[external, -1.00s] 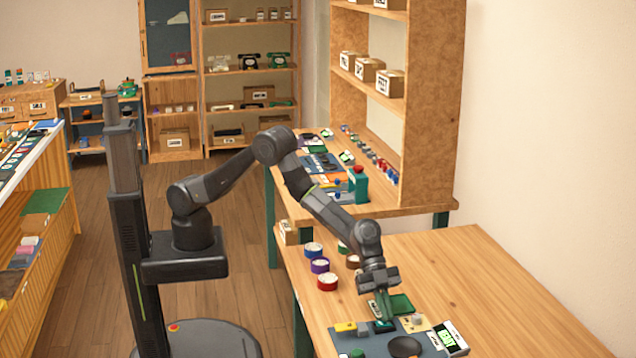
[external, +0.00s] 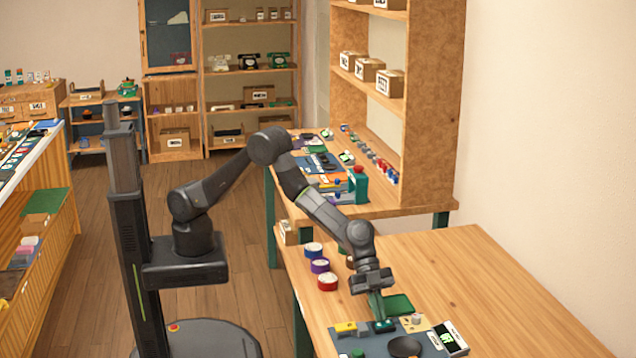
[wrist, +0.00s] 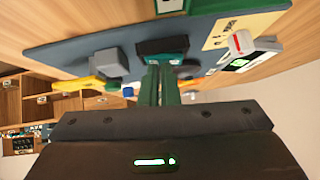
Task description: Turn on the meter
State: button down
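A grey-blue panel (external: 372,345) lies on the near table. At its right end is a black-and-white display unit (external: 449,338), likely the meter; its screen is dark with a small green figure. It also seems to show in the wrist view (wrist: 242,60). A dark teal switch block (external: 386,326) sits at the panel's far edge and shows in the wrist view (wrist: 162,47). My gripper (external: 378,316) points down at this block. Its green fingers (wrist: 161,68) are close together, with their tips at the block; whether they press it is hidden.
The panel also carries a yellow piece (external: 346,328), a black round pad (external: 404,347), a green button (external: 358,353) and a grey knob (external: 416,319). A green pad (external: 398,304) lies behind. Coloured round tins (external: 327,282) stand to the left. The table's right side is clear.

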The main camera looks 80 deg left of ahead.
jog(key=shift+s+f, duration=0.1)
jog(key=shift+f, duration=0.1)
jog(key=r, duration=0.4)
jog(key=shift+s+a+r, duration=0.2)
jog(key=shift+s+r, duration=0.15)
jog(key=b+v, duration=0.1)
jog(key=v, duration=0.8)
jog(key=shift+s+a+b, duration=0.15)
jog(key=shift+s+b, duration=0.1)
jog(key=shift+b, duration=0.15)
jog(key=shift+r, duration=0.1)
jog(key=shift+w+r+m+t+p, duration=0.1)
jog(key=shift+w+m+t+p, duration=0.1)
jog(key=shift+w+p, duration=0.3)
jog(key=shift+w+r+m+t+p, duration=0.1)
jog(key=shift+w+t+p, duration=0.1)
jog(key=shift+p, duration=0.5)
jog(key=shift+f, duration=0.1)
